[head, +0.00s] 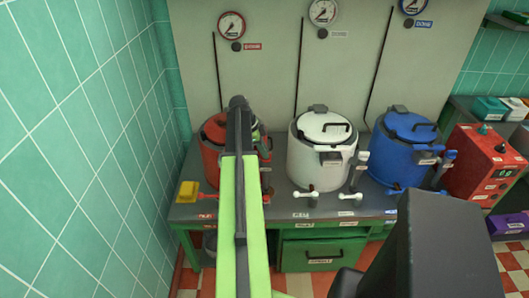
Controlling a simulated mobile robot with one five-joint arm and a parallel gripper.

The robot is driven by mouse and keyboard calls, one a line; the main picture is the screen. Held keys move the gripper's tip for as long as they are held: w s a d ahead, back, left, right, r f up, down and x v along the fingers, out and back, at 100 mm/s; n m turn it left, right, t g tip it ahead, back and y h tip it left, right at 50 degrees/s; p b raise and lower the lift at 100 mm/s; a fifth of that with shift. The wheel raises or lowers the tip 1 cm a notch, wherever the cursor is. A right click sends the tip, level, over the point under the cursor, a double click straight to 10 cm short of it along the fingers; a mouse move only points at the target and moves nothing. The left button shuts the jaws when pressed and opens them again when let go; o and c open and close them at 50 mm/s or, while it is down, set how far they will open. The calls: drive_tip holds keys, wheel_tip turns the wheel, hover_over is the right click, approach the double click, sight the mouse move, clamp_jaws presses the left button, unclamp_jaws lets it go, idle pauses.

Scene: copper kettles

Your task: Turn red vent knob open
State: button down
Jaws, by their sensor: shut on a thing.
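The red kettle (212,150) stands at the left end of the counter, and my arm covers its right part. My gripper (259,139) shows only in part past my raised arm, at the upper right of the red kettle. It is shut at the place of the red vent knob. The knob itself is almost wholly hidden, so I cannot tell how far it is turned. A red tap lever (209,196) shows low on the kettle's front left.
The white kettle (308,165) and blue kettle (397,155) stand to the right with their own knobs and taps. A yellow box (188,191) sits at the counter's left end. A red control box (484,165) stands at far right. Gauges (232,25) hang on the wall behind.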

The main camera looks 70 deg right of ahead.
drive_tip(key=shift+a+n, duration=0.1)
drive_tip(key=shift+n, duration=0.2)
drive_tip(key=n+h, duration=0.1)
drive_tip(key=n, duration=0.1)
drive_tip(key=shift+s+a+n+t, duration=0.1)
drive_tip(key=shift+s+n+t, duration=0.05)
drive_tip(key=shift+n+t, duration=0.25)
drive_tip(key=n, duration=0.2)
drive_tip(key=n+t+h, duration=0.1)
drive_tip(key=n, duration=0.2)
drive_tip(key=shift+s+a+n+t, duration=0.1)
drive_tip(key=shift+n+t, duration=0.2)
drive_tip(key=n+t, duration=0.1)
drive_tip(key=n, duration=0.1)
drive_tip(key=n+t, duration=0.1)
drive_tip(key=n, duration=0.2)
drive_tip(key=shift+s+h, duration=0.15)
drive_tip(key=shift+h, duration=0.25)
drive_tip(key=shift+n+t, duration=0.7)
drive_tip(key=shift+n, duration=1.3)
drive_tip(key=c, duration=1.4)
unclamp_jaws()
